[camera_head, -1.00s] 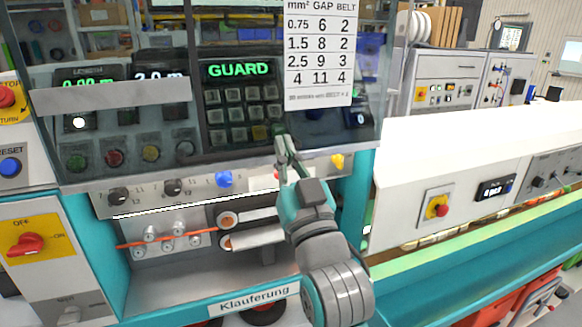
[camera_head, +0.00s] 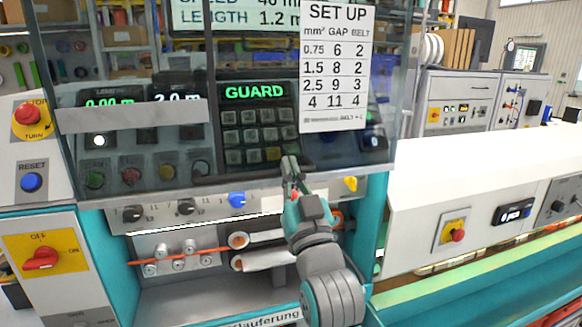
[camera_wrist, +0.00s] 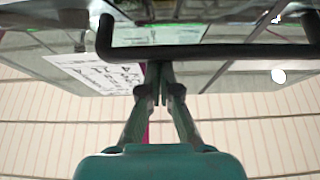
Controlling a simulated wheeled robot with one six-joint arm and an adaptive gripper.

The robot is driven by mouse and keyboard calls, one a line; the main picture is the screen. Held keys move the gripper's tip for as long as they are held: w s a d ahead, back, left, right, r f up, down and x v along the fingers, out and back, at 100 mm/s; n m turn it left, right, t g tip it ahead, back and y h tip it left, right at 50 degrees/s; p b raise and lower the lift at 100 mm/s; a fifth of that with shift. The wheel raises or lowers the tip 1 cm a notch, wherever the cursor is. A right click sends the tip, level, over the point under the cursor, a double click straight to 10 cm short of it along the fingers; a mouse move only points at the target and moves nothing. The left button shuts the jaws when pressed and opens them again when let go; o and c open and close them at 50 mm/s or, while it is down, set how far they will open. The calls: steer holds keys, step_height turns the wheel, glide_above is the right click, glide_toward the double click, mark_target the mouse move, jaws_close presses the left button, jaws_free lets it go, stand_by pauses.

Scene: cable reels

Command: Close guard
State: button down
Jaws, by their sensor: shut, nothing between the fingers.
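The guard (camera_head: 345,152) is a tinted see-through panel across the machine's upper front. Its lower edge ends above a row of knobs, and the rollers and orange cable below are uncovered. My gripper (camera_head: 290,164) is shut and empty, pointing up in front of the guard near its lower edge. In the wrist view, the closed fingertips (camera_wrist: 160,78) are at a dark handle bar (camera_wrist: 225,53) that runs across the guard's underside. They overlap the bar in the picture; I cannot tell whether they touch it. My gripper hides part of the edge and rollers.
A lit display reads GUARD (camera_head: 254,91) behind the panel. The knobs (camera_head: 186,207), orange cable (camera_head: 180,256) and rollers (camera_head: 262,260) lie below. A red switch (camera_head: 41,259) is at left. A white machine housing (camera_head: 470,170) stands close on the right.

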step_height(320, 180, down, 38)
steer(key=shift+f, duration=0.25)
stand_by(1.3)
